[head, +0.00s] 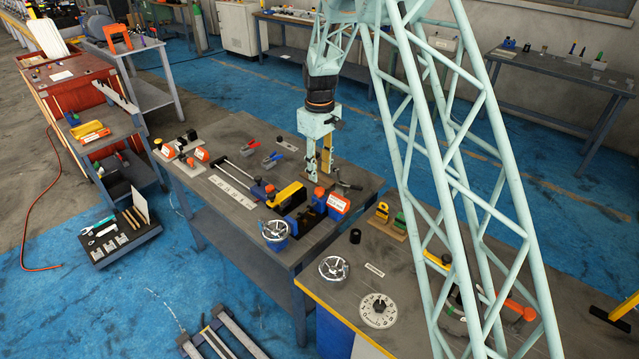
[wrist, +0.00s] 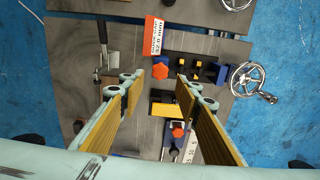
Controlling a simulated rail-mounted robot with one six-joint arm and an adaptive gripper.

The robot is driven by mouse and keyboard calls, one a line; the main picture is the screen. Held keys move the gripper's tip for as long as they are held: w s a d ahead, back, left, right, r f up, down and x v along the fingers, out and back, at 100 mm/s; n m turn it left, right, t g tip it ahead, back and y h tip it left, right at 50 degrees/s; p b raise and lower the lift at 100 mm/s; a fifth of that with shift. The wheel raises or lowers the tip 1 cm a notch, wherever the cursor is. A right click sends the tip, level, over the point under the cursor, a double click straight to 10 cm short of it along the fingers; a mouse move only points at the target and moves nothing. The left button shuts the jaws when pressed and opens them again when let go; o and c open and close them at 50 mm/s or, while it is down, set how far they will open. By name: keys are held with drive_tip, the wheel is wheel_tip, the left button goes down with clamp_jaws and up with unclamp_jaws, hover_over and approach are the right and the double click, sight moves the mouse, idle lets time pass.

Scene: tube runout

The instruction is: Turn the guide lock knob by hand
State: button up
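Two orange-red knobs show, and I cannot tell from labels which is the guide lock knob. One knob (head: 319,192) stands by the dark-and-blue block at the table's right; in the wrist view it (wrist: 160,71) lies just beyond and between my fingertips. The other knob (head: 270,188) sits on a blue carriage by a white scale, and also shows in the wrist view (wrist: 178,129). My gripper (head: 318,177) points down over the table, behind the first knob in the head view. In the wrist view my gripper (wrist: 160,85) is open, its yellow-padded fingers wide apart with nothing held.
A yellow block (head: 287,195) lies between the two knobs. An orange-and-white labelled part (head: 339,203) stands close to the first knob. A handwheel (head: 275,230) is at the front edge. A second table (head: 345,300) adjoins at the front right.

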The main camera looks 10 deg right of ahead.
sight(320, 190)
drive_tip(key=shift+f+b, duration=1.4)
drive_tip(key=shift+f, duration=2.35)
drive_tip(key=shift+f, duration=0.1)
drive_tip(key=c, duration=0.7)
